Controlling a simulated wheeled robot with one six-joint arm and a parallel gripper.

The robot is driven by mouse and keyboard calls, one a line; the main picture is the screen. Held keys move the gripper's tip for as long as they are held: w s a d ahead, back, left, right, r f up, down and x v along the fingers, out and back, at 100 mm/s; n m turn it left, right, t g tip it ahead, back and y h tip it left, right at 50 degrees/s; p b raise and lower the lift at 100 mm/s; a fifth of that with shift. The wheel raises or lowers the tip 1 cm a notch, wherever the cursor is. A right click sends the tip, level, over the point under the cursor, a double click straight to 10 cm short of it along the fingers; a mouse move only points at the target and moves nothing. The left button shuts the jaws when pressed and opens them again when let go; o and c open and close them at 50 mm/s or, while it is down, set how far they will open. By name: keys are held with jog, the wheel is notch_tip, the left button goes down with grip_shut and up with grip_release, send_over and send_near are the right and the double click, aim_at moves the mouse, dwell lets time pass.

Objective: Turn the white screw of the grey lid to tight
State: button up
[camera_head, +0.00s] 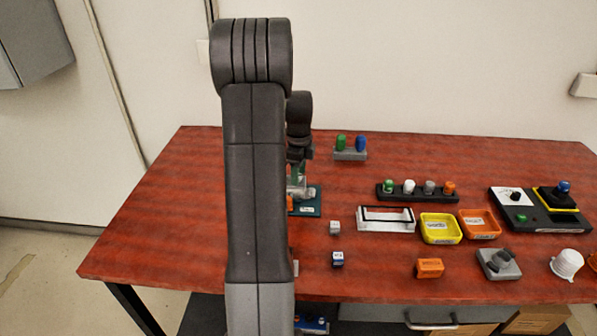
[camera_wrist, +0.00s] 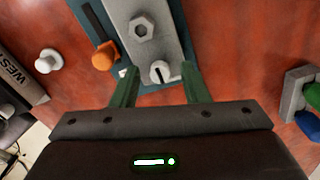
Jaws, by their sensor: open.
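The grey lid (camera_wrist: 171,30) lies on a teal base (camera_wrist: 84,12) in the wrist view. The white screw (camera_wrist: 160,71), round with a dark slot, sits near the lid's close end. The slot runs roughly up and down in the picture. My gripper (camera_wrist: 159,76) is open, with one green finger on each side of the screw; I cannot tell whether either touches it. A grey hexagonal piece (camera_wrist: 141,27) is farther up the lid. An orange knob (camera_wrist: 104,57) is left of the lid. In the head view my arm hides most of the teal base (camera_head: 311,207).
A grey block with green and blue pegs (camera_head: 350,155) stands behind and right of the base. To the right are a peg rack (camera_head: 417,197), a yellow tray (camera_head: 440,238), an orange tray (camera_head: 480,231) and a black panel (camera_head: 535,219). The table's left part (camera_head: 165,220) is clear.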

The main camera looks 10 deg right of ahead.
notch_tip(320, 180, up, 14)
dwell(0.5)
jog(key=shift+f, duration=0.1)
notch_tip(320, 180, down, 14)
jog(key=shift+r, duration=0.1)
dwell(0.5)
